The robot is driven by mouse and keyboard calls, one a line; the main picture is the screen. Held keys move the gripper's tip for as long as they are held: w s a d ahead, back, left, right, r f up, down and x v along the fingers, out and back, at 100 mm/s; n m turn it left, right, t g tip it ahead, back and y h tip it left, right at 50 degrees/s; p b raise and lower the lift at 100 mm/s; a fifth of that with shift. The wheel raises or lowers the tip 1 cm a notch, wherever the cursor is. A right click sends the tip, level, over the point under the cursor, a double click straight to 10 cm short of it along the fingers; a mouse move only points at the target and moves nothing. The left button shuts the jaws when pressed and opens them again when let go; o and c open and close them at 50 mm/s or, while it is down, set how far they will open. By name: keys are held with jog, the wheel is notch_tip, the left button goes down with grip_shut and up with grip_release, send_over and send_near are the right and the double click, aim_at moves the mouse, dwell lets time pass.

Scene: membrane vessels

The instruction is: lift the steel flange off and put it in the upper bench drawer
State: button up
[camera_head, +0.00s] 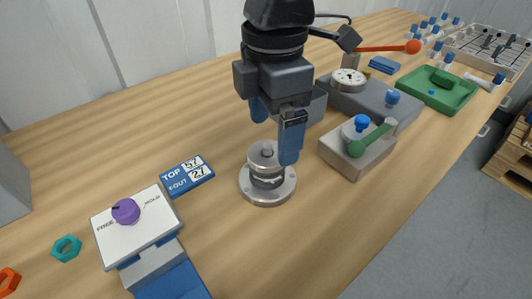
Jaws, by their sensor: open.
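A round steel piece (267,188) stands upright on the wooden bench near the middle of the view. It has a wide flat ring at the bottom and a narrower stepped cylinder with a small knob on top; I cannot tell which part is the separate flange. My gripper (274,142) points down just above and behind it. Its two blue fingers are apart with nothing between them. The right finger hangs close beside the steel top, and I cannot tell whether it touches. Small handles (483,131) show on the bench front at far right; no open drawer is visible.
A grey block with a green-handled valve (370,140) stands close right. Beyond are a green tray (464,94) and a white rack (463,43). The bench front is clear.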

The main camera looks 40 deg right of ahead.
aim_at(270, 143)
notch_tip(270, 143, down, 3)
jog(key=shift+w+a+f, duration=0.1)
jog(key=shift+f, duration=0.1)
jog(key=c, duration=1.3)
